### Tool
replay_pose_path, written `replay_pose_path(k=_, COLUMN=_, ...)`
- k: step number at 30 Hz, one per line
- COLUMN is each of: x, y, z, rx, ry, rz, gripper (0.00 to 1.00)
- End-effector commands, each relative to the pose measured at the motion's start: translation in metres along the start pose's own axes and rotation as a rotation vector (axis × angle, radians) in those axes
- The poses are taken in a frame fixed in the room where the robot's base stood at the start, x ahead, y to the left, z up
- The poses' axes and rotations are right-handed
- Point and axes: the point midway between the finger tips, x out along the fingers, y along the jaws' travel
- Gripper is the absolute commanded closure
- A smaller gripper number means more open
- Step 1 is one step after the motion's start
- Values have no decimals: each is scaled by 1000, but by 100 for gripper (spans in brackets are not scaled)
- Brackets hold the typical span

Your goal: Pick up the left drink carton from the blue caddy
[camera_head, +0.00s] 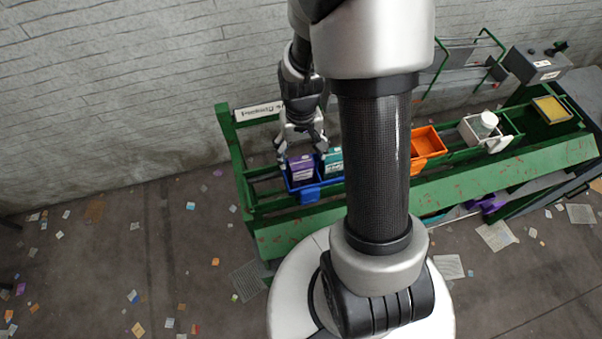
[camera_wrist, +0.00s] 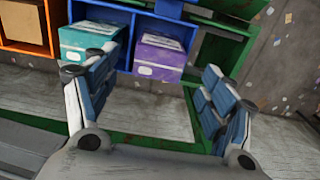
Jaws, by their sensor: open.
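The blue caddy (camera_head: 310,195) stands at the left end of the green belt frame; it also shows in the wrist view (camera_wrist: 187,32). A purple carton (camera_head: 302,170) is in its left part, and a teal carton (camera_head: 334,158) stands to the right, partly hidden by my arm. In the wrist view the order is reversed, with the purple carton (camera_wrist: 160,58) right and the teal carton (camera_wrist: 88,42) left. My gripper (camera_head: 302,150) is open and empty above the purple carton. In the wrist view its fingers (camera_wrist: 155,72) spread wide, with the purple carton between and beyond them.
An orange crate (camera_head: 428,139) and a white bin (camera_head: 468,133) with a white container (camera_head: 485,122) stand further right along the green frame (camera_head: 500,172). In the wrist view the orange crate (camera_wrist: 30,48) holds a brown box (camera_wrist: 24,22). A brick wall is behind.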

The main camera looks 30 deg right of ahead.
Motion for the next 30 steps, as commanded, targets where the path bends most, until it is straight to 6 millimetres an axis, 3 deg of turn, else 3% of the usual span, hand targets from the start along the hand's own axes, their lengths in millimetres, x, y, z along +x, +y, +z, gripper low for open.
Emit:
replay_pose_path(k=3, x=24, y=1, z=-2, rx=0, ry=-3, rz=0, gripper=24)
replay_pose_path(k=6, x=34, y=1, z=-3, rx=0, ry=-1, rz=0, gripper=24)
replay_pose_path(k=13, x=33, y=1, z=-3, rx=0, ry=1, rz=0, gripper=24)
replay_pose_path(k=27, x=33, y=1, z=-3, rx=0, ry=1, rz=0, gripper=55)
replay_pose_path(k=30, x=33, y=1, z=-3, rx=0, ry=1, rz=0, gripper=57)
